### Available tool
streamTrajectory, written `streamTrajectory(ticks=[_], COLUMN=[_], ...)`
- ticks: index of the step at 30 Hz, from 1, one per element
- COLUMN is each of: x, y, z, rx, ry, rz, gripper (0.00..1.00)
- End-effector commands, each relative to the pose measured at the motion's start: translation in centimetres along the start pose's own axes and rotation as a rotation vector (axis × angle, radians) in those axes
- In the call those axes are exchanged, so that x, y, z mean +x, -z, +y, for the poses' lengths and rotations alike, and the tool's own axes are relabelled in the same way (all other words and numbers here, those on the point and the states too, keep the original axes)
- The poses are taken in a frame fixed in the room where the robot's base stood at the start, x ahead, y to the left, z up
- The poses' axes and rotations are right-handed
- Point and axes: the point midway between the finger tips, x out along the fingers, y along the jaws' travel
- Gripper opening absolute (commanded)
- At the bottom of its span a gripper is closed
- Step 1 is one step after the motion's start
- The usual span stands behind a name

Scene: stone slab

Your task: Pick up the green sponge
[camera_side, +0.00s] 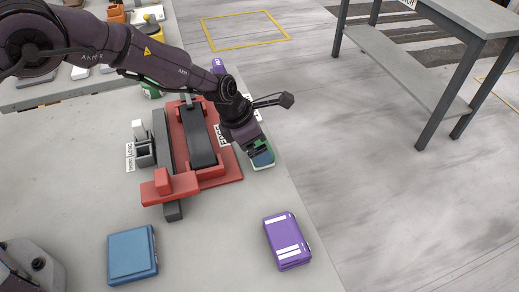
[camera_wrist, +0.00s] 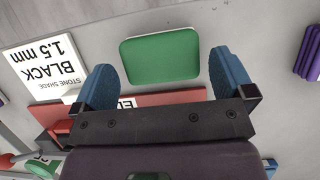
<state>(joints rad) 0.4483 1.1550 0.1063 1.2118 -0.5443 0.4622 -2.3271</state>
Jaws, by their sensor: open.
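The green sponge (camera_wrist: 162,56) lies flat on the stone slab, a rounded rectangle with a pale edge, whole in the wrist view. In the side view it is mostly hidden behind my gripper at the slab's right edge. My gripper (camera_wrist: 161,68) is open, with one blue finger to the left of the sponge and one to the right in the wrist view. The fingers look apart from the sponge, and nothing is held. In the side view my gripper (camera_side: 262,157) points down over the sponge; its exact height cannot be told.
A red fixture with dark bars (camera_side: 205,150) stands just left of my gripper. A blue case (camera_side: 132,254) and a purple case (camera_side: 287,241) lie toward the front. A white label card (camera_wrist: 47,61) lies near the left finger. A grey bench (camera_side: 395,75) stands beyond the slab.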

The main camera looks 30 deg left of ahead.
Motion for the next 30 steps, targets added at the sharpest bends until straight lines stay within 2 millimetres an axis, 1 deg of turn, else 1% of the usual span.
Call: streamTrajectory(ticks=[1, 3, 6, 14, 15, 17, 18, 19, 26, 30], x=[1.0, 1.8, 2.5, 2.6, 2.6, 2.6, 2.6, 2.6, 2.6, 2.2], y=[0.1, 0.1, 0.1, 0.0, 0.1, 0.1, 0.1, 0.1, 0.0, -0.1], z=[0.0, 0.0, 0.0, 0.0, 0.0, 0.0, 0.0, 0.0, 0.0, 0.0], rx=[-0.001, -0.001, 0.000, 0.000, 0.000, -0.001, -0.001, -0.001, 0.000, 0.000], ry=[0.001, 0.001, 0.000, 0.000, 0.000, 0.000, 0.000, 0.000, 0.000, -0.001], rz=[0.001, 0.000, 0.000, 0.000, 0.000, 0.000, 0.000, 0.000, -0.001, -0.001], gripper=[1.00, 1.00, 1.00, 1.00, 0.91, 0.77, 0.68, 0.62, 0.62, 0.62])
